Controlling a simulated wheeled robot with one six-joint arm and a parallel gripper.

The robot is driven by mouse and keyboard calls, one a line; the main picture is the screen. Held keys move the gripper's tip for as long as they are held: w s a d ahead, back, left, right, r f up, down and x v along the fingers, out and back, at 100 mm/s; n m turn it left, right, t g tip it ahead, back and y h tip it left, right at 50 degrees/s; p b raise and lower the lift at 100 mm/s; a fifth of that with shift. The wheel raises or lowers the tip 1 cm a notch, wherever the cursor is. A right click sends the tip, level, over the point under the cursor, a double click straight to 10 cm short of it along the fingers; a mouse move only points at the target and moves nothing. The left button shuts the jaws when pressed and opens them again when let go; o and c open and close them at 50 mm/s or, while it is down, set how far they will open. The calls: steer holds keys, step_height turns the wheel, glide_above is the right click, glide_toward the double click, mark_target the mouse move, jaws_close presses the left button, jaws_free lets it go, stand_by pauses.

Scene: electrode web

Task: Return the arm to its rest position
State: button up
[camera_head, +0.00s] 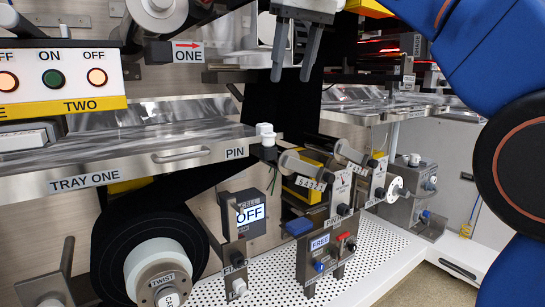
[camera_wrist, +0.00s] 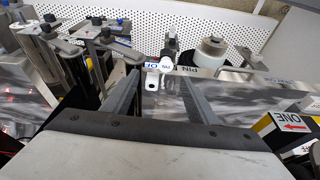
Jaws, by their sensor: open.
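My gripper (camera_head: 291,76) hangs in the upper middle of the head view, its two grey fingers pointing down and apart with nothing between them. In the wrist view my gripper (camera_wrist: 160,88) also shows its two fingers spread. Below its fingertips in the head view is a white pin (camera_head: 265,131) at the right end of the tray marked TRAY ONE (camera_head: 120,165). In the wrist view the white pin (camera_wrist: 166,64) lies beyond the fingertips, near the PIN label. I see no contact between fingers and pin. My blue arm fills the right side of the head view.
A panel with lit buttons (camera_head: 60,80) stands at the left. Below the tray is a large dark roll with a white core (camera_head: 155,262). A box marked OFF (camera_head: 250,214) and a box marked FREE (camera_head: 325,245) stand by the white perforated deck (camera_head: 375,262). Rollers and brackets crowd the upper middle.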

steer(key=s+d+f+m, duration=0.2)
steer(key=s+d+f, duration=0.45)
steer(key=f, duration=0.45)
steer(key=s+d+f+m+t+h, duration=0.1)
steer(key=s+d+f, duration=0.5)
steer(key=f, duration=0.5)
steer(key=s+d+f+m, duration=0.2)
steer(key=s+d+f, duration=0.2)
steer(key=d+f, duration=0.55)
steer(key=s+d+f, duration=0.1)
steer(key=s+f, duration=0.3)
steer(key=f, duration=0.4)
steer(key=s+d+f+m, duration=0.1)
steer(key=s+f, duration=0.3)
steer(key=f, duration=0.5)
steer(key=shift+s+d+t+h, duration=0.2)
steer(key=shift+s+t+h, duration=0.1)
steer(key=shift+t+h, duration=0.1)
